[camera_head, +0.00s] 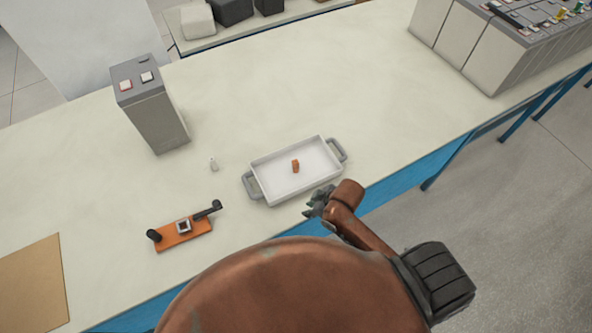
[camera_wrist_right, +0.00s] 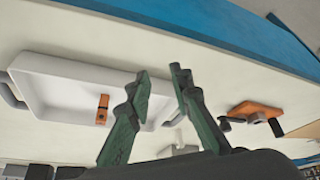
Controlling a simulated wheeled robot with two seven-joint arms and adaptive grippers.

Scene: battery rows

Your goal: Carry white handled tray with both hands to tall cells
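The white tray (camera_head: 268,172) with two grey handles lies flat on the bench. Its left handle (camera_head: 250,185) and right handle (camera_head: 338,149) are both free. A small orange block (camera_head: 295,166) lies inside it. The tray also shows in the right wrist view (camera_wrist_right: 60,92), with the block (camera_wrist_right: 102,110). My right gripper (camera_head: 313,203) is near the tray's front edge, apart from it; its fingers (camera_wrist_right: 160,70) are spread and empty in the wrist view. My left gripper is out of view. Tall grey cells (camera_head: 465,45) stand in a row at the far right.
A single tall grey cell (camera_head: 157,118) stands left of the tray. A small white item (camera_head: 213,164) and an orange tool with black handles (camera_head: 183,235) lie left of the tray. A brown board (camera_head: 32,288) lies at lower left. The bench between tray and cell row is clear.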

